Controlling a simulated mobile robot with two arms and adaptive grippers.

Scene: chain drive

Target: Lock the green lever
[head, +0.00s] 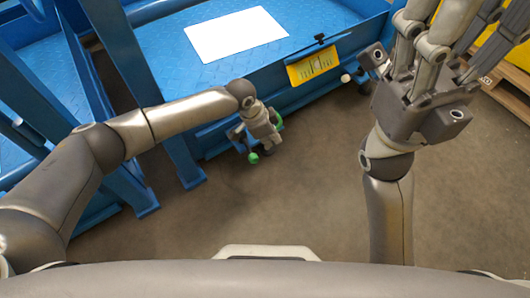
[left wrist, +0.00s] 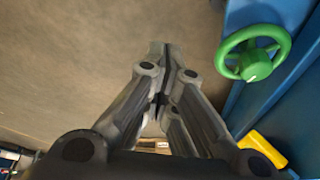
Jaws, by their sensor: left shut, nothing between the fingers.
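A green wheel-shaped handle with a round hub (left wrist: 253,52) stands out from the blue structure at the upper right of the left wrist view. In the head view, a small green knob (head: 253,158) shows below my left gripper (head: 262,128), and a bit of green shows at its right side. The gripper hides much of the parts there. My left gripper (left wrist: 160,52) is shut and empty, to the left of the green handle and apart from it in the left wrist view. My right gripper (head: 455,35) is raised at the upper right, its fingers spread and tips cut off.
A blue metal structure (head: 170,60) with posts fills the back and left. It carries a white sheet (head: 237,34) and a yellow label (head: 313,67). A yellow part (left wrist: 262,148) sits below the green handle. A wooden pallet (head: 510,85) lies far right. The brown floor (head: 290,200) is clear.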

